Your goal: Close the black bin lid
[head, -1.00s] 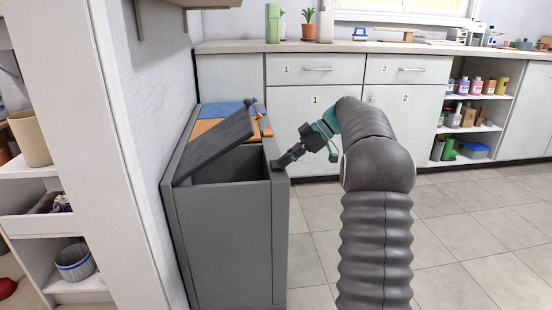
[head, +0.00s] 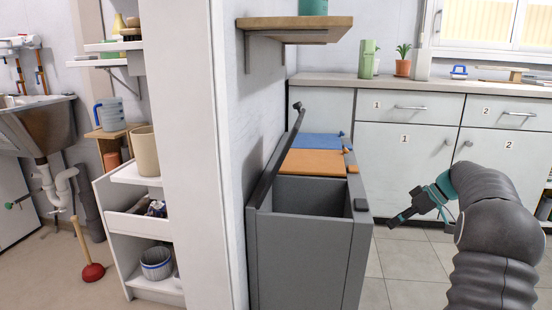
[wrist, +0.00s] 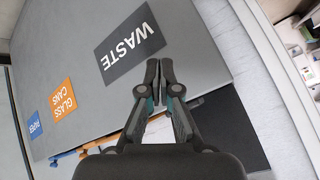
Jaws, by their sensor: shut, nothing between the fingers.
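The black bin lid (head: 279,160) stands steeply raised along the left side of the bin unit, by the wall, seen nearly edge-on in the head view. A dark knob (head: 298,105) is at its upper end. The grey bin (head: 300,255) below it has its near compartment uncovered. My gripper (head: 391,225) is to the right of the bin, apart from it and from the lid. Its fingers are together and empty, also in the wrist view (wrist: 159,75). There they are in front of a grey panel (wrist: 100,25) with a WASTE label (wrist: 130,45).
The orange lid (head: 312,161) and the blue lid (head: 316,141) lie flat behind the open compartment. A wooden wall shelf (head: 295,25) overhangs the left side. White cabinets (head: 400,155) stand behind. Tiled floor (head: 400,260) is clear right of the bin.

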